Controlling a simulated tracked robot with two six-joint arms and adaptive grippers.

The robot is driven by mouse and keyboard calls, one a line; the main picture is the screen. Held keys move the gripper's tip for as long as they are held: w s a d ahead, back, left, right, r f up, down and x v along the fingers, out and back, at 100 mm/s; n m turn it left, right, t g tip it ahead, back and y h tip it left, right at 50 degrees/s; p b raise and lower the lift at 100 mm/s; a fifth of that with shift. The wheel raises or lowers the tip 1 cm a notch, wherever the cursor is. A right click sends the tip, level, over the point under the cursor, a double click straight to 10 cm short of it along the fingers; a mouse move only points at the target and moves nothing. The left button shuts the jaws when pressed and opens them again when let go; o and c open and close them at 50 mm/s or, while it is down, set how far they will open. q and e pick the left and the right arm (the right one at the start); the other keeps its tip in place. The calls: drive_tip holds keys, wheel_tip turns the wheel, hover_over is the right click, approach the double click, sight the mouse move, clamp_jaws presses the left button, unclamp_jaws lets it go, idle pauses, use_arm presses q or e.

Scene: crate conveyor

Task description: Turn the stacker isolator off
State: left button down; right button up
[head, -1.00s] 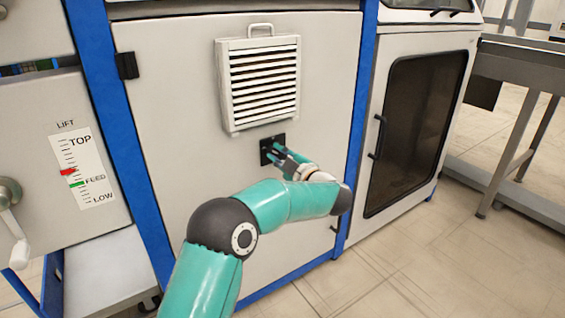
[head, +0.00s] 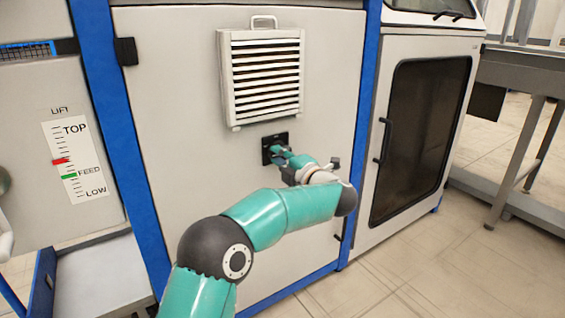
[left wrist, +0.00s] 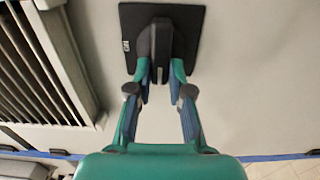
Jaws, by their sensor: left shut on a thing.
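The stacker isolator is a black square plate (head: 281,138) on the grey cabinet front, just below the louvred vent. In the left wrist view its plate (left wrist: 190,22) carries a raised dark handle (left wrist: 161,38). My left gripper (head: 272,153) is at the plate, and in the left wrist view its fingertips (left wrist: 159,72) are closed on the lower part of the handle, one on each side. The handle stands in line with the fingers in that view. Markings on the plate are too small to read. My right gripper is not in view.
The louvred vent (head: 262,75) juts out just above the isolator. Blue frame posts (head: 112,120) flank the panel. A lift scale (head: 75,160) is at the left. A dark-windowed door with a black handle (head: 383,140) is at the right. Floor is clear at lower right.

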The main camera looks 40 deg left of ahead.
use_arm(q)
drive_tip(key=shift+s+a+f, duration=0.15)
drive_tip(key=shift+s+a, duration=0.05)
drive_tip(key=shift+a, duration=0.1)
drive_tip(key=c, duration=1.1)
unclamp_jaws()
drive_tip(key=shift+o, duration=0.2)
drive_tip(key=shift+w+d, duration=0.1)
drive_tip(key=shift+d, duration=0.1)
drive_tip(key=v, duration=1.1)
drive_tip(key=shift+d, duration=0.4)
